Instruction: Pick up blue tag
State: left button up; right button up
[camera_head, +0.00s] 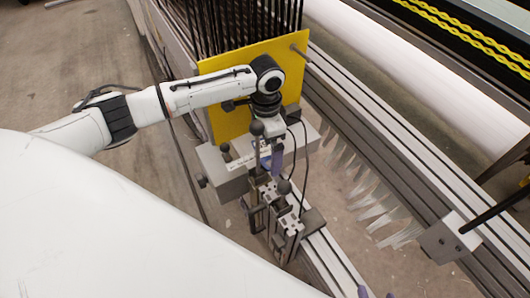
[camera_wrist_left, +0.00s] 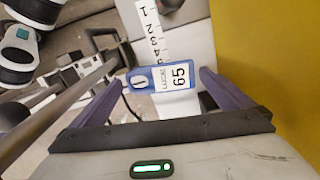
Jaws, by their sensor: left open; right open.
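In the head view my left gripper (camera_head: 268,165) points down beside the grey box, with one purple finger clear to see. A small blue patch of the tag (camera_head: 264,148) shows there, mostly hidden by the gripper.
A grey box (camera_head: 222,172) carries a numbered white strip (camera_wrist_left: 150,30). A yellow panel (camera_head: 228,122) stands close behind my left gripper. Metal clamps and posts (camera_head: 285,215) sit just in front. Rails and a white roller (camera_head: 400,70) run along the right.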

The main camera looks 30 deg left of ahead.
pick_arm(q)
jog(key=shift+p, duration=0.3)
jog(key=shift+c, duration=0.3)
jog(key=shift+f, duration=0.1)
jog(key=c, duration=0.9)
jog(key=shift+b, duration=0.35)
jog(key=shift+r+p, duration=3.5)
jog(key=shift+r, duration=10.65)
